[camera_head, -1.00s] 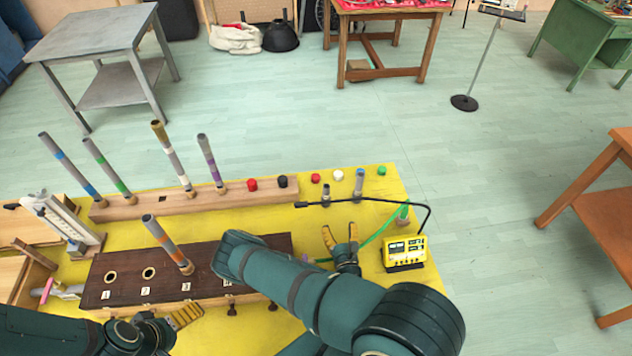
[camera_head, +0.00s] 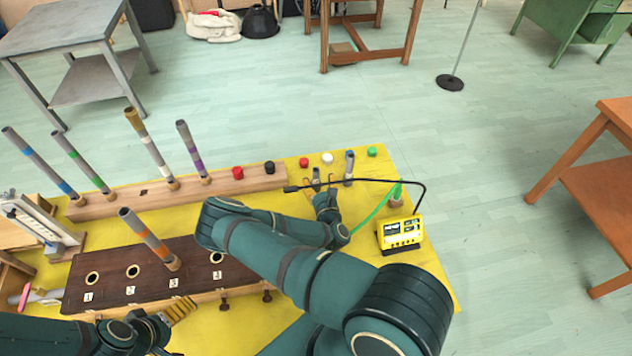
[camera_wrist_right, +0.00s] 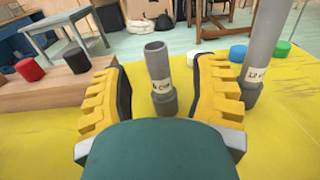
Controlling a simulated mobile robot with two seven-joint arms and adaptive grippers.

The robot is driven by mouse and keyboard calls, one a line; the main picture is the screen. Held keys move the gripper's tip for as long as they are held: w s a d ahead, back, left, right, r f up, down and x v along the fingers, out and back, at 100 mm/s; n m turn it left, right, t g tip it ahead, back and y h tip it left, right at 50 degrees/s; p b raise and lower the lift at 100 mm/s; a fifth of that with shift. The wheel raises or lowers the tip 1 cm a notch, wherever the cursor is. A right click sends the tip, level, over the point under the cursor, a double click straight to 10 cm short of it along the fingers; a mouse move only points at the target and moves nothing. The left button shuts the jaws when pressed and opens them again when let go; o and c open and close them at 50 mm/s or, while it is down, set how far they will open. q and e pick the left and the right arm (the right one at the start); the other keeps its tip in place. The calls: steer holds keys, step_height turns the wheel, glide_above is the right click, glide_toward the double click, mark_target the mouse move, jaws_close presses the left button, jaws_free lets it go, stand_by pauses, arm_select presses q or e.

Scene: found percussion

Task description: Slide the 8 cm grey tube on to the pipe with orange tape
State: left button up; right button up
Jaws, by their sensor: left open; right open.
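The pipe with orange tape (camera_head: 150,240) stands tilted in the hole marked 3 of the dark wooden block (camera_head: 105,262). A short grey tube (camera_wrist_right: 158,65) with a white label stands upright on the yellow surface; in the head view it shows at the back (camera_head: 316,175). A taller labelled grey tube (camera_wrist_right: 265,45) stands to its right. My left gripper (camera_head: 180,310) is open and empty at the block's front edge.
Several taped pipes stand in a pale wooden rail (camera_head: 215,192) behind the block. Coloured caps lie along the back. A black boom and green strip lie near the yellow meter (camera_head: 400,234). A small red-and-black pair of caps (camera_wrist_right: 75,58) sits on the rail.

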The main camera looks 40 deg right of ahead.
mark_target(317, 176)
steer(key=shift+f+b+x, duration=0.2)
steer(key=shift+b+x, duration=0.55)
steer(key=shift+x, duration=0.4)
arm_select(q)
step_height(317, 176, down, 3)
steer(key=shift+w+f, duration=0.1)
arm_select(e)
steer(key=shift+w+d+r, duration=0.15)
steer(key=shift+w+d, duration=0.05)
steer(key=shift+w, duration=0.45)
jaws_close()
steer(key=shift+r, duration=0.1)
